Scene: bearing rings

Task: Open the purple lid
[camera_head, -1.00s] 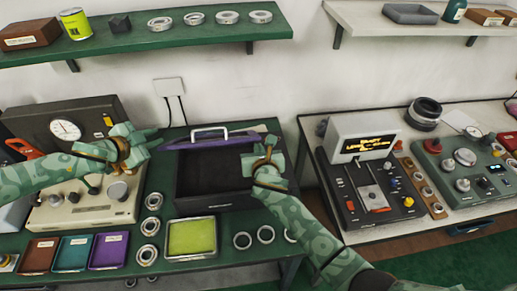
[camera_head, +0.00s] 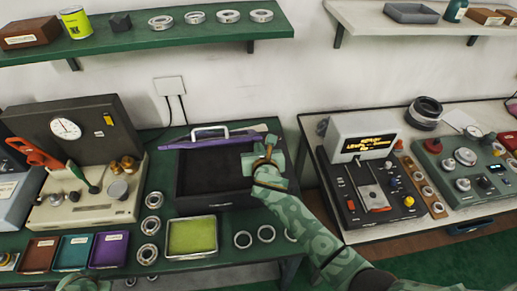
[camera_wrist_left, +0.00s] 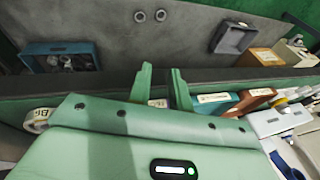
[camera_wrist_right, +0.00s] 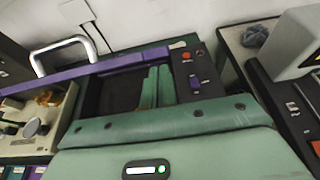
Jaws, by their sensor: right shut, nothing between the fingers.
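The purple lid (camera_head: 225,139) with its silver handle (camera_head: 210,131) stands raised along the back edge of the black box (camera_head: 217,201). The box's dark inside shows from above. The lid and the handle (camera_wrist_right: 62,57) also show in the right wrist view. My right gripper (camera_head: 264,158) is at the box's right side, shut and empty. In the right wrist view its fingers (camera_wrist_right: 158,85) lie together over the box, in front of the lid. In the left wrist view my left gripper (camera_wrist_left: 161,80) is open and empty, with its fingers apart. It is away from the lid.
A beige device (camera_head: 85,205) with knobs stands left of the box. A tray with a yellow-green pad (camera_head: 192,237) and several metal rings lie in front. A black console with a display (camera_head: 367,147) stands on the right table. A green shelf (camera_head: 150,42) hangs above.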

